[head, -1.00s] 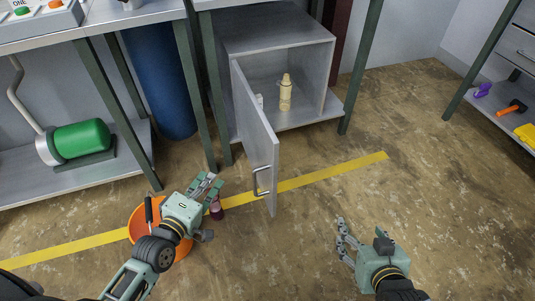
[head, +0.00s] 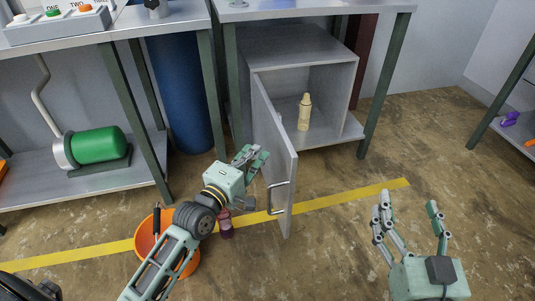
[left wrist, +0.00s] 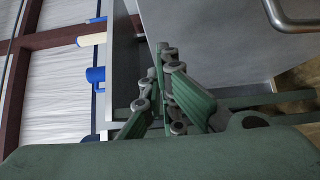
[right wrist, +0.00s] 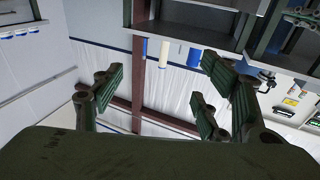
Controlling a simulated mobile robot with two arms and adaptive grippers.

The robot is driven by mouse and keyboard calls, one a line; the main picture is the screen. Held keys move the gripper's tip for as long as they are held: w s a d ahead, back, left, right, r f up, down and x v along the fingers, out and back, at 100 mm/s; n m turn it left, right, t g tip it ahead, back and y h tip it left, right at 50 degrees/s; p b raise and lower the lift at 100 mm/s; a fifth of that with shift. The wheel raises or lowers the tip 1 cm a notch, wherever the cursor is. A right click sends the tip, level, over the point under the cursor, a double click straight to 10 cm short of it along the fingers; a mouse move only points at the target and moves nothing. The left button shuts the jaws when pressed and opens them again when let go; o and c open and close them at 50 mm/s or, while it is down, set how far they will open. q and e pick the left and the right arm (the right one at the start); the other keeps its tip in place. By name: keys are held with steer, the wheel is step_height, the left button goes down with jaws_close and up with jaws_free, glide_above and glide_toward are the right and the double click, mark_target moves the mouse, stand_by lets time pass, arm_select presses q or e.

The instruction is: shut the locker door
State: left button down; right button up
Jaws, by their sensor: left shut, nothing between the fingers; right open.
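The grey locker (head: 310,45) stands under the bench. Its door (head: 272,140) is wide open, hinged at the left and swung out toward me. A metal handle (head: 281,197) is on the door's outer face, which also fills the upper part of the left wrist view (left wrist: 210,45), with the handle (left wrist: 291,18) at its top right. My left gripper (head: 254,157) is shut and empty, just left of that outer face; I cannot tell whether it touches. My right gripper (head: 410,208) is open and empty, in front of the locker and right of the door.
A cream bottle (head: 304,112) stands inside the locker. An orange bucket (head: 187,268) and a dark red bottle (head: 226,225) are on the floor under my left arm. Bench legs (head: 384,85) flank the locker. The floor right of the door is clear.

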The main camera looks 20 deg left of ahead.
arm_select(q)
steer(key=shift+w+d+b, duration=0.15)
steer(key=shift+w+d, duration=0.4)
steer(key=shift+d, duration=0.3)
steer(key=shift+w+d+b, duration=0.15)
steer(key=shift+w+d, duration=0.35)
steer(key=shift+d, duration=0.35)
arm_select(e)
steer(key=shift+s+a+r+t+y, duration=0.15)
steer(key=shift+r+t, duration=0.5)
steer(key=shift+r, duration=0.5)
steer(key=shift+s+a+r+t+y, duration=0.15)
steer(key=shift+r+t, duration=0.5)
steer(key=shift+r, duration=0.5)
